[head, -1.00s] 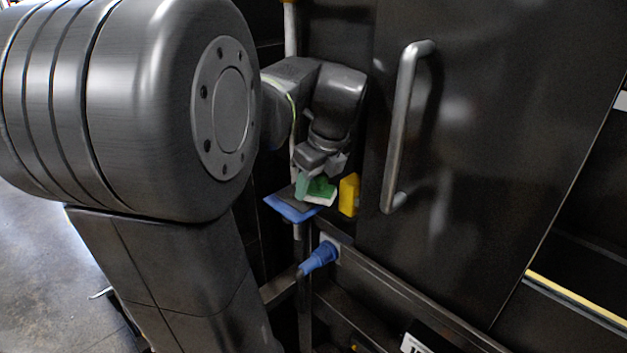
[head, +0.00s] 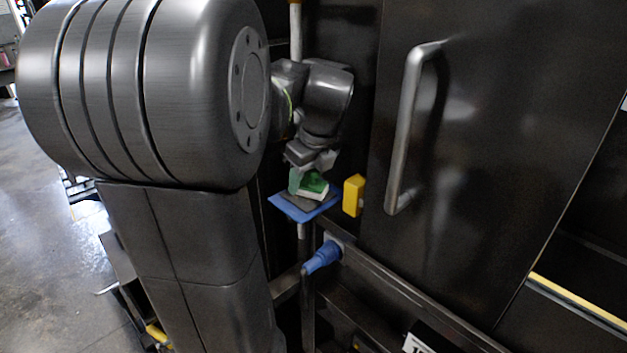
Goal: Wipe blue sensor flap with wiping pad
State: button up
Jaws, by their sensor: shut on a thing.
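The blue sensor flap (head: 293,211) is a flat plate with a dark patch on its top, beside a vertical pole in the head view. The wiping pad (head: 314,190) has a green grip and a white underside. My gripper (head: 311,172) is shut on the pad's green grip from above. The pad is over the right part of the flap. I cannot tell whether its white face touches the flap. The arm and gripper hide part of the pad.
A yellow block (head: 353,195) stands close to the right of the flap. A blue connector (head: 322,257) sticks out below it. A dark door with a metal handle (head: 405,130) is to the right. Open floor (head: 40,220) lies at the left.

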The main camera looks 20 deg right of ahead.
aim_at(317, 189)
jog(key=shift+w+a+f, duration=0.1)
jog(key=shift+w+a, duration=0.2)
jog(key=shift+w, duration=0.35)
jog(key=shift+w+a+r, duration=0.1)
jog(key=shift+w+a, duration=0.2)
jog(key=shift+w, duration=0.4)
jog(key=shift+w+a+f, duration=0.1)
jog(key=shift+w+a, duration=0.2)
jog(key=shift+w, duration=0.35)
jog(key=shift+s, duration=0.1)
